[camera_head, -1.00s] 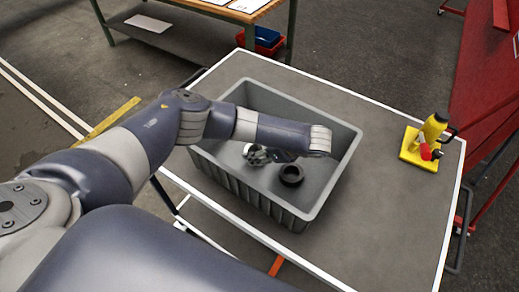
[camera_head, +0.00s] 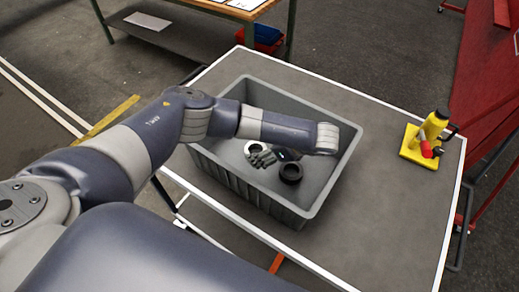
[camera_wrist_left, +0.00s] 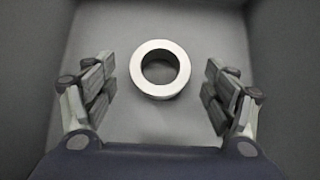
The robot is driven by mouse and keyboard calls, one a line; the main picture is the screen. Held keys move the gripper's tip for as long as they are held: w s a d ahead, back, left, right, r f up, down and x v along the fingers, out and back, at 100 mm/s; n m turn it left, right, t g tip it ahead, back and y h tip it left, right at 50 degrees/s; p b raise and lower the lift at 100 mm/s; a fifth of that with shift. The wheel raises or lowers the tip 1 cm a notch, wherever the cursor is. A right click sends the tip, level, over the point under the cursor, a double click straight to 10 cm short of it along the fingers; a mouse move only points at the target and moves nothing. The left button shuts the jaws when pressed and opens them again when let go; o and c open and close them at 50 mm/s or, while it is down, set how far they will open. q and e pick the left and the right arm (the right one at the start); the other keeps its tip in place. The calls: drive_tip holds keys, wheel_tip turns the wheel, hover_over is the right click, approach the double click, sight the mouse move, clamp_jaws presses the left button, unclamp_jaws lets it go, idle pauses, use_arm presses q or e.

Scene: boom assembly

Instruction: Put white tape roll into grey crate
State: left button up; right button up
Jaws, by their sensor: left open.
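The white tape roll (camera_head: 250,145) lies inside the grey crate (camera_head: 213,177), on its floor, partly hidden by my left gripper (camera_head: 262,157). In the left wrist view the white tape roll (camera_wrist_left: 138,70) lies flat, its round hole showing. The left gripper (camera_wrist_left: 160,78) is open and empty, with its fingers spread to either side of the roll in the picture and no contact visible. My left arm reaches over the crate's near left side. My right gripper is not in view.
The crate stands on a grey table (camera_head: 395,200) with a white edge.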

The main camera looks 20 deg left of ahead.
use_arm(q)
drive_tip(key=b+v, duration=0.1)
drive_tip(key=v, duration=0.3)
drive_tip(key=shift+d+f, duration=0.1)
drive_tip(key=shift+f, duration=0.05)
drive_tip(key=p+v, duration=0.1)
drive_tip(key=v, duration=0.4)
drive_tip(key=shift+d+r, duration=0.2)
drive_tip(key=shift+r, duration=0.15)
